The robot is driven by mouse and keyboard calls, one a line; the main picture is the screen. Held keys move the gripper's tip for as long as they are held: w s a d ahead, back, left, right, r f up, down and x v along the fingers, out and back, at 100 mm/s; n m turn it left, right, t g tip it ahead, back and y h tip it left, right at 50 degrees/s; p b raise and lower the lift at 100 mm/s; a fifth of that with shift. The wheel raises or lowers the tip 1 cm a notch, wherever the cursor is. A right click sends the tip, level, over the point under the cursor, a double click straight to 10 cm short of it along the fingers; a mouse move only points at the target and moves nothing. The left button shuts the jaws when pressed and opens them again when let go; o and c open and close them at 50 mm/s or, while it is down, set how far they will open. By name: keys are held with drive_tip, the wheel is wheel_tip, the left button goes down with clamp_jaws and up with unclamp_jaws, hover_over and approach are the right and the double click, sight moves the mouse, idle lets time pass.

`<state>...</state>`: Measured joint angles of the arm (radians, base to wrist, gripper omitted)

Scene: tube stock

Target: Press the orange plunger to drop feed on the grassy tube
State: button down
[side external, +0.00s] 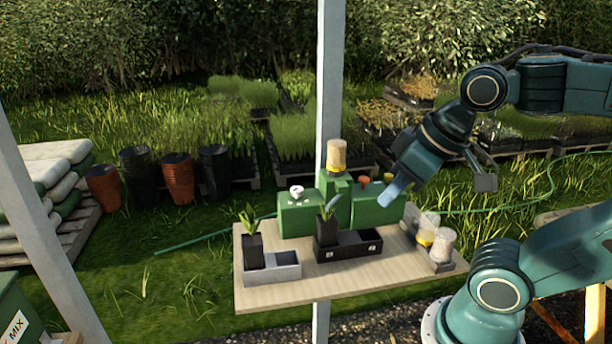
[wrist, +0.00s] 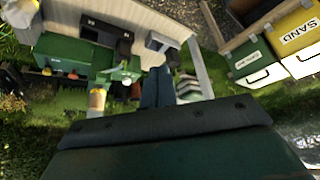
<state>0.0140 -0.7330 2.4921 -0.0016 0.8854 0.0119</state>
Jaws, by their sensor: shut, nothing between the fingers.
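The green dispenser (side external: 298,219) stands at the back of the wooden table, with a jar of tan feed (side external: 337,154) on top. The orange plunger (side external: 363,181) is a small knob on its right part. My gripper (side external: 392,193) is shut and empty, its blue fingers pointing down just right of the plunger in the side view; contact cannot be told. One black tube (side external: 327,231) with a narrow-leaved plant stands in a black tray (side external: 348,250). Another black tube (side external: 253,250) with a green plant stands in a grey tray (side external: 287,271). I cannot tell which is grassy.
A white knob (side external: 296,191) and a yellow knob (side external: 388,177) also top the dispenser. Jars (side external: 441,244) stand at the table's right end. The table's front left edge (side external: 245,302) is clear. A sand bin (wrist: 300,35) shows in the wrist view.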

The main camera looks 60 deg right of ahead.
drive_tip(key=w+d+m+h, duration=0.1)
drive_tip(key=w+d+m, duration=0.45)
drive_tip(key=w, duration=0.35)
drive_tip(key=m+t+h, duration=0.1)
drive_tip(key=m+h, duration=0.4)
drive_tip(key=m, duration=0.6)
hover_over(366, 180)
wheel_tip(366, 180, down, 7)
drive_tip(key=shift+f, duration=0.2)
drive_tip(key=shift+f, duration=4.25)
drive_tip(key=shift+f, duration=0.2)
drive_tip(key=shift+f, duration=0.25)
